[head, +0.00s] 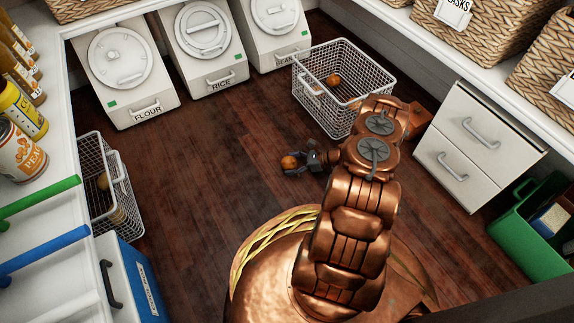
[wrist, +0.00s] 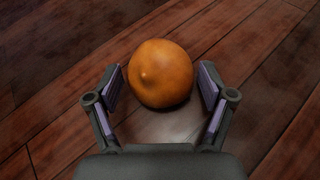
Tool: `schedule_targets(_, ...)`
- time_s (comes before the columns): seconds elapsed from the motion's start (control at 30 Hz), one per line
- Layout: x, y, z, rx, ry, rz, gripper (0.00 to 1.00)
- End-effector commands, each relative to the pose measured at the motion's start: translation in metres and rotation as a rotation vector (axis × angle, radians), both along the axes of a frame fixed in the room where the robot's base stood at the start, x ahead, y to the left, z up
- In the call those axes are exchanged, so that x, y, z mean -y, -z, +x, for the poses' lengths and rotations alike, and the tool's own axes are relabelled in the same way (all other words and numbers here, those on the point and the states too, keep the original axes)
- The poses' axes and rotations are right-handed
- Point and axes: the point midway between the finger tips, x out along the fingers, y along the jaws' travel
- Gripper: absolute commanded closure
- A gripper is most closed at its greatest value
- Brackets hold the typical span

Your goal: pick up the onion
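The onion (head: 289,162) is a round orange-brown ball with a small nub, low over or on the dark wood floor in the head view. In the wrist view the onion (wrist: 160,74) sits between the two finger pads of my gripper (wrist: 161,84). A narrow gap shows between the onion and each pad, so my gripper is open around it. In the head view my gripper (head: 297,164) reaches left from the end of my copper arm, right at the onion. The onion's underside is hidden, so I cannot tell its exact contact with the floor.
A white wire basket (head: 372,67) with a similar round orange item (head: 333,80) stands behind my arm. Another wire basket (head: 121,187) is at left. White bins (head: 135,104) line the back, a drawer unit (head: 452,178) and green crate (head: 515,228) the right. Floor left of my gripper is clear.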

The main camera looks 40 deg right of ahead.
Motion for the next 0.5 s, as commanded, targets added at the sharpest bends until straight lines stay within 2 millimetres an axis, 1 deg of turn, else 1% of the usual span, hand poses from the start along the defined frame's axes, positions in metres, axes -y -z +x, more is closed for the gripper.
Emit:
schedule_targets(0.03,0.0,-0.0001,0.0,0.0,0.0,0.0,0.28)
schedule_targets(0.07,-0.0001,0.0,0.0,0.0,0.0,0.0,0.31)
schedule_targets(0.4,0.0,0.0,0.0001,0.0,0.0,0.0,0.67)
schedule_targets(0.5,0.0,0.0,0.0001,0.0,0.0,0.0,0.75)
